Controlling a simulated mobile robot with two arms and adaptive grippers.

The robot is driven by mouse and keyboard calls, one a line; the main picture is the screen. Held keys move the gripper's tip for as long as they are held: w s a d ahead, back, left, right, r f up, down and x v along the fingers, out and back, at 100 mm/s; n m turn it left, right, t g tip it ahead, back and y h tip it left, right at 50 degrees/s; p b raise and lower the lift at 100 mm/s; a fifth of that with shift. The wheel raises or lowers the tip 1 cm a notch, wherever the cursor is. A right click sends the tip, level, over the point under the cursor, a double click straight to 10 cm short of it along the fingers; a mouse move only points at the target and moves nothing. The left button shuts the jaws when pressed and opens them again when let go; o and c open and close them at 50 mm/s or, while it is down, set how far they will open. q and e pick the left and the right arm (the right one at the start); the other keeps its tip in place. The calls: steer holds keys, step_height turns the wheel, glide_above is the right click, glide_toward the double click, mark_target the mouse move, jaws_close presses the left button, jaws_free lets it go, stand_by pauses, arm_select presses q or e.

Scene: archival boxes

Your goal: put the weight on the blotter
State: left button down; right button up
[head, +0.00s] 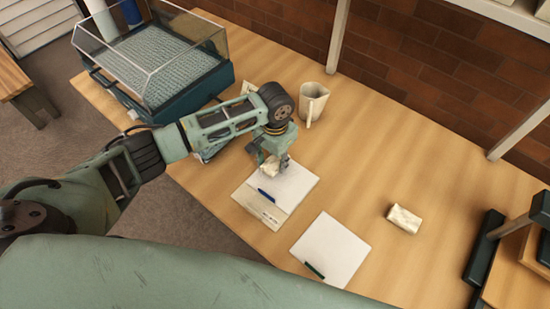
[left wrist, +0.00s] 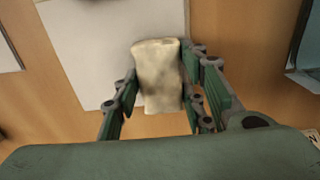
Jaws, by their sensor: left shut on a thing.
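A cream, stone-like weight (left wrist: 158,75) is between the fingers of my left gripper (left wrist: 160,100), which is shut on it. I cannot tell whether the weight touches the sheet. I cannot tell which sheet is the blotter. A similar pale block (head: 404,218) lies to the right. My right gripper is not in view.
A beige jug (head: 312,102) stands behind the left gripper. A teal case with a clear cover (head: 150,70) stands at the back left. Dark equipment (head: 484,246) stands at the right edge. The wooden table (head: 365,150) is clear between the jug and the pale block.

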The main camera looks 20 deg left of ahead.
mark_target(275, 161)
arm_select(q)
steer(key=shift+f, duration=0.15)
steer(key=c, duration=1.1)
jaws_free()
step_height(275, 161, up, 12)
steer(key=b, duration=0.2)
